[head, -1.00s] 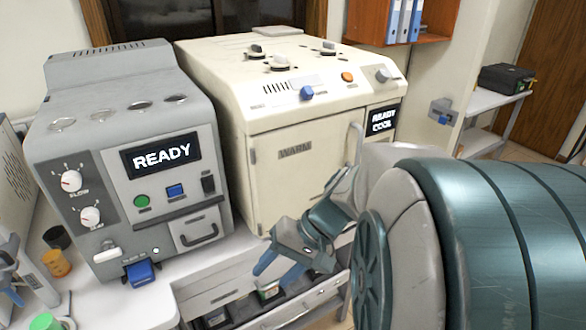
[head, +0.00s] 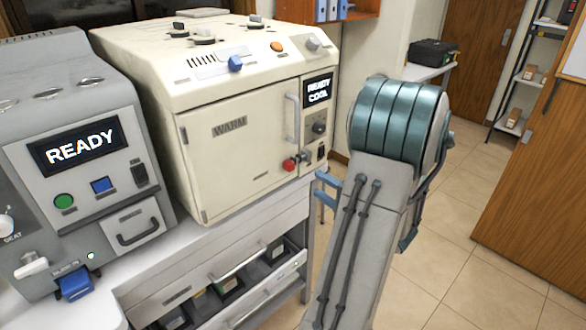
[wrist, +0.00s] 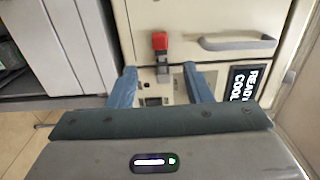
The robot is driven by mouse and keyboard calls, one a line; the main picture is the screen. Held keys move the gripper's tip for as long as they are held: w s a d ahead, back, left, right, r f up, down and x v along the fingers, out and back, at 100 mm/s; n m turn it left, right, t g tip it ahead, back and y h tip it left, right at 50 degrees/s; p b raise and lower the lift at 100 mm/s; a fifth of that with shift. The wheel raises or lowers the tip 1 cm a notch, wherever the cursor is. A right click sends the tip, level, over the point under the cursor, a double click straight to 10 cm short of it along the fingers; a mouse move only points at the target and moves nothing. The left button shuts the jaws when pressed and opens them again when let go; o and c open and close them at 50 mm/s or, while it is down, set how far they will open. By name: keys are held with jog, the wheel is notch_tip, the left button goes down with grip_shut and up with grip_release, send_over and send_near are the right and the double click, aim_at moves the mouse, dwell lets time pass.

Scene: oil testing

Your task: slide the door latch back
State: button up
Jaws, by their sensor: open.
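The door latch (head: 291,164) has a red knob and sits at the lower right edge of the cream machine's door (head: 233,150), which looks closed. The latch also shows in the wrist view (wrist: 161,44), with a grey metal part beside the red knob. My gripper (head: 326,188) is open and empty, to the right of the latch in the head view. In the wrist view, my gripper's blue fingers (wrist: 161,84) are spread wide, with the latch beyond the gap between them. I see no contact with the latch.
A vertical door handle (head: 292,118) is above the latch. The "READY COOL" display (head: 317,90) and small controls are right of the door. A grey "READY" machine (head: 85,170) stands at left. An open drawer (head: 235,275) with items is below. Floor at right is clear.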

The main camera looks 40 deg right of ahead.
aim_at(292, 168)
jog(key=w, duration=0.3)
jog(key=w+p, duration=0.1)
jog(key=w, duration=0.3)
jog(key=w+a+p, duration=0.1)
jog(key=w, duration=0.3)
